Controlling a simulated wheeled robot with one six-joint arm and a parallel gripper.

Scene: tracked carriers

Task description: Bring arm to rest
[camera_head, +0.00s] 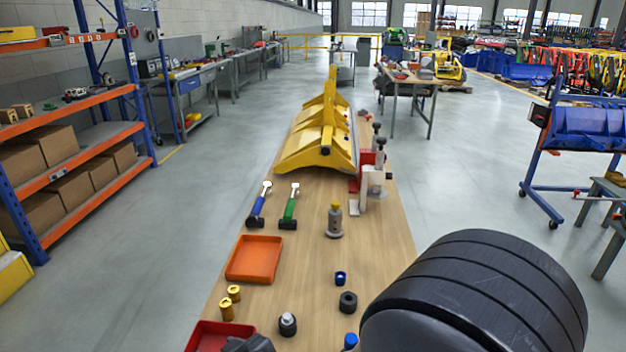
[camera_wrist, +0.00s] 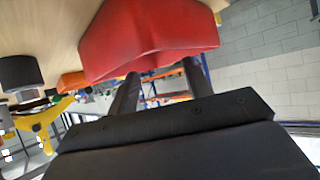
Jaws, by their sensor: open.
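My arm shows in the camera_head view as a large dark rounded link (camera_head: 485,300) at the lower right, over the right side of the wooden bench (camera_head: 372,232). In the camera_wrist view my gripper (camera_wrist: 160,74) shows two dark fingers set apart, with nothing held between them. A red tray (camera_wrist: 150,38) lies just beyond the fingers; I cannot tell whether they touch it. The red tray (camera_head: 203,338) also shows at the bottom edge of the camera_head view, partly hidden by a dark part.
The bench holds an orange tray (camera_head: 255,259), brass cylinders (camera_head: 227,309), a dark ring (camera_head: 348,302), two hammers (camera_head: 289,208), a grey fitting (camera_head: 334,222) and a yellow track frame (camera_head: 312,150). Shelving (camera_head: 75,196) stands left.

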